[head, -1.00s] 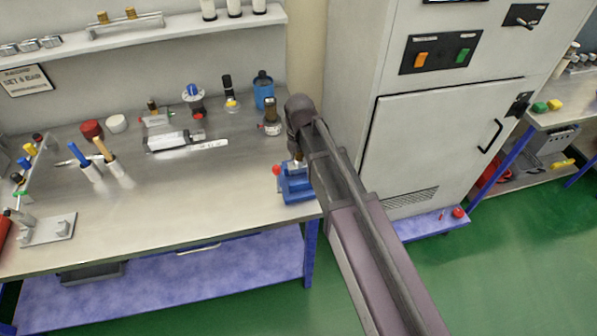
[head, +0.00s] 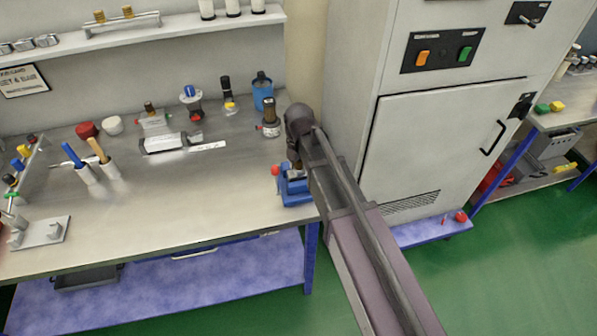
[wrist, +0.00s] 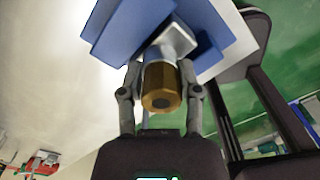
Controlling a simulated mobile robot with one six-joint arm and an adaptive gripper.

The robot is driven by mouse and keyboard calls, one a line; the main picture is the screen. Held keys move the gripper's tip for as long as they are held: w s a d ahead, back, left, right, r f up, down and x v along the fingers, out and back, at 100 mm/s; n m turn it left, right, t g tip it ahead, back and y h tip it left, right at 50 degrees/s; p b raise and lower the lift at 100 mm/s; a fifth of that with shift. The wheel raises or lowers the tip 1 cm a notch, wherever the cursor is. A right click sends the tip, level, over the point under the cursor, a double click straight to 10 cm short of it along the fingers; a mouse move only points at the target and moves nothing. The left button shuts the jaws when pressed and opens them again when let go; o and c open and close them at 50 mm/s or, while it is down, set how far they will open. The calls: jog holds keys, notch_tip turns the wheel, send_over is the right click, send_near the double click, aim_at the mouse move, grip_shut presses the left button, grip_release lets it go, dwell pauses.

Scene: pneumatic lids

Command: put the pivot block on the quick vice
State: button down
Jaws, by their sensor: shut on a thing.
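The quick vice (head: 297,190) is blue with a red knob and stands at the right front edge of the workbench. In the wrist view its blue jaws (wrist: 125,28) fill the top. My gripper (wrist: 160,75) is shut on the brass cylindrical top of the pivot block (wrist: 178,42), whose pale grey body shows beyond it. The grey body lies between the blue parts of the vice; I cannot tell whether it rests fully on it. In the head view my gripper (head: 293,160) is just above the vice, and the block is mostly hidden.
A dark, brass-topped fitting (head: 270,118) and a blue bottle (head: 262,90) stand behind the vice. A grey cabinet (head: 440,150) is close on the right. The middle of the workbench (head: 190,215) is clear.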

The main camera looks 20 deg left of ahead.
jog(key=shift+f, duration=0.5)
jog(key=shift+f+b, duration=0.2)
jog(key=shift+b, duration=0.2)
jog(key=shift+c, duration=1.5)
grip_release()
jog(key=shift+r, duration=0.1)
jog(key=shift+r, duration=0.15)
notch_tip(320, 180, up, 12)
jog(key=p, duration=1.2)
jog(key=shift+d, duration=0.1)
